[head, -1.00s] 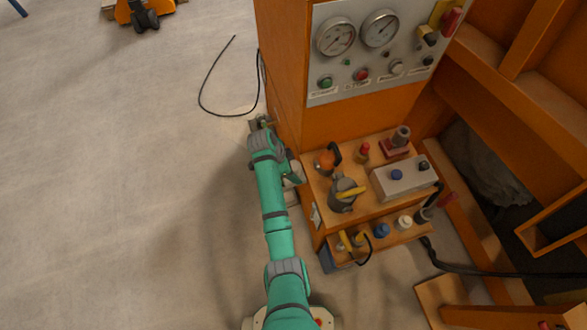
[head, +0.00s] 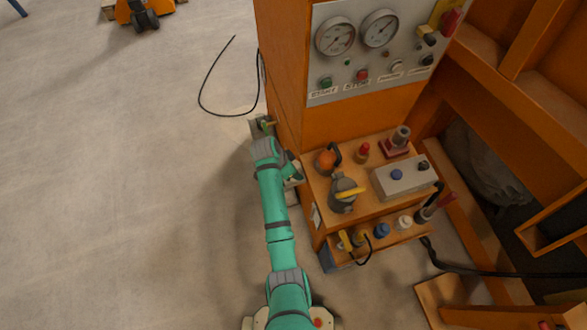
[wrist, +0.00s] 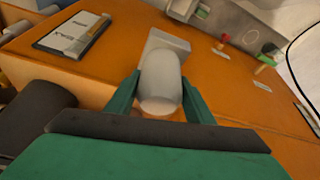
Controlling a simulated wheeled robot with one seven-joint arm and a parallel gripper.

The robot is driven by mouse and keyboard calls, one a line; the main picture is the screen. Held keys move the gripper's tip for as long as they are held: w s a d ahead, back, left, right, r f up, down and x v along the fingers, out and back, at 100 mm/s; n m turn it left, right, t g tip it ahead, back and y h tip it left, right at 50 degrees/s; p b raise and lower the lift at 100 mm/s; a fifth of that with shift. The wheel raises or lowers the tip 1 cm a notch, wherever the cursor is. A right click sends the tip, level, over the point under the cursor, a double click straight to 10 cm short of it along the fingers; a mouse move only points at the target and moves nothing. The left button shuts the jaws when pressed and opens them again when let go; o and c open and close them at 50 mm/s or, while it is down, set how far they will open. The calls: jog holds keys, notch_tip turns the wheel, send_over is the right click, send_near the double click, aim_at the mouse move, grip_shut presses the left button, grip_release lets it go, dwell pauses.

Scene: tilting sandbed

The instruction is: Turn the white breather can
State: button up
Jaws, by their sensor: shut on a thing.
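The white breather can (wrist: 160,82) is in the middle of the wrist view, on the side of the orange cabinet. It is a pale, rounded cylinder on a light block-shaped mount (wrist: 167,41). My gripper (wrist: 160,92) has one green finger on each side of the can and is shut on it. In the head view my green arm reaches along the cabinet's left side, and a small pale part shows beside it. My arm hides the gripper and most of the can there.
The orange cabinet (head: 281,75) stands right of my arm, with gauges above and valves on its steps. A labelled plate (wrist: 72,34) and small red and green valve handles are near the can. A black cable (head: 203,88) lies on the floor.

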jog(key=shift+n, duration=0.7)
jog(key=o, duration=1.1)
jog(key=v, duration=1)
jog(key=shift+s+r, duration=0.35)
jog(key=shift+r, duration=0.05)
